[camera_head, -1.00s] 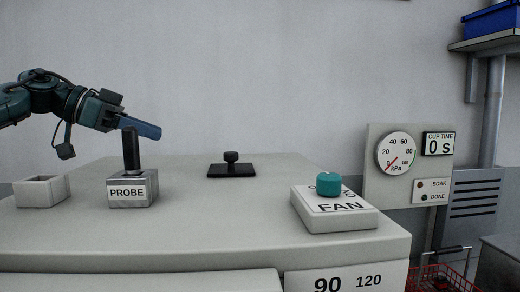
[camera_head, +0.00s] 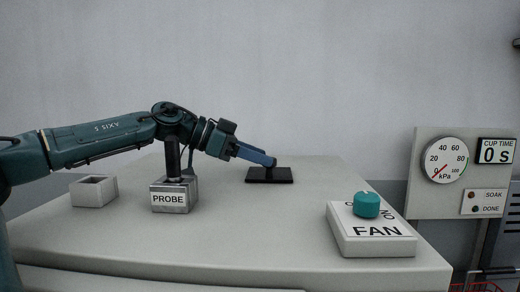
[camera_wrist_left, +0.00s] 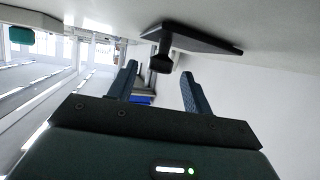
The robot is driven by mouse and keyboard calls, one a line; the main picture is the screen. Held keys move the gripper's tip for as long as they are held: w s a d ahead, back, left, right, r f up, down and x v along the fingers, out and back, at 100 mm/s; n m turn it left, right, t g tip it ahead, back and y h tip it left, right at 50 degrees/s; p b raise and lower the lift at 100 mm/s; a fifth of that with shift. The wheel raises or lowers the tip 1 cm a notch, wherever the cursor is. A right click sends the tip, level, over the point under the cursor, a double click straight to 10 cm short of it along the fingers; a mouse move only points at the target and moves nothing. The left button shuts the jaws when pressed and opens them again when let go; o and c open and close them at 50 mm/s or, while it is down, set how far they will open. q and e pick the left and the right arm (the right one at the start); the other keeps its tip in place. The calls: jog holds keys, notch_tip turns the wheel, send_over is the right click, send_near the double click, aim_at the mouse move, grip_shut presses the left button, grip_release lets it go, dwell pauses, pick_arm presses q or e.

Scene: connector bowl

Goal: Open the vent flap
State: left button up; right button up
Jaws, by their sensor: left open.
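The vent flap (camera_head: 285,178) is a flat black plate with a dark knob, lying on the grey top near the back middle. My left gripper (camera_head: 268,159) is open, its blue fingers reaching over the flap and hiding its knob in the head view. In the left wrist view the flap (camera_wrist_left: 200,38) appears upside down at the top, and its knob (camera_wrist_left: 160,62) shows just beyond the open fingertips of the left gripper (camera_wrist_left: 160,72), in line with the gap between them. I cannot tell whether they touch. My right gripper is not in view.
A block labelled PROBE (camera_head: 172,198) with a black handle stands under my left arm. A small open grey box (camera_head: 94,191) is left of it. The FAN box (camera_head: 372,240) with a teal knob (camera_head: 366,205) is at right. A gauge panel (camera_head: 425,195) stands beyond the right edge.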

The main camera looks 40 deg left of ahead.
pick_arm(q)
jog(key=shift+w+d+f, duration=0.2)
jog(key=shift+w+d, duration=0.15)
jog(key=shift+w, duration=0.05)
jog(key=shift+c, duration=0.4)
grip_shut()
